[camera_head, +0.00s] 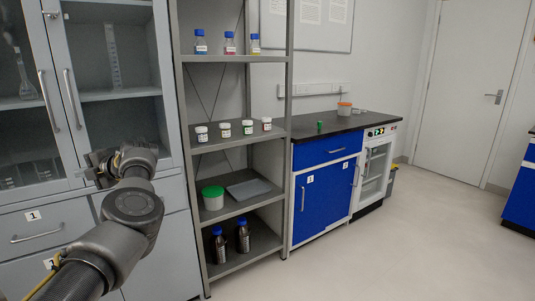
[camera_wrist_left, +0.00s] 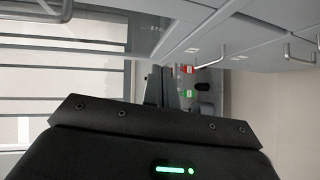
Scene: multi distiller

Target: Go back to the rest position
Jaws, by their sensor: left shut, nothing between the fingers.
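My left arm comes in from the lower left in the head view and reaches towards the grey cabinet. My left gripper (camera_head: 98,165) is at its far end, in front of the cabinet's glass doors and partly hidden by the wrist. In the left wrist view my left gripper's fingers (camera_wrist_left: 167,88) are together with nothing between them. My right gripper is in neither view.
The grey cabinet (camera_head: 112,55) stands close at left. A metal shelf rack (camera_head: 288,85) holds bottles, small jars, a green-lidded tub (camera_head: 212,198) and a tray (camera_head: 248,189). A blue cabinet (camera_head: 322,196) with a black top stands right of it. The floor (camera_head: 400,235) at right is clear.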

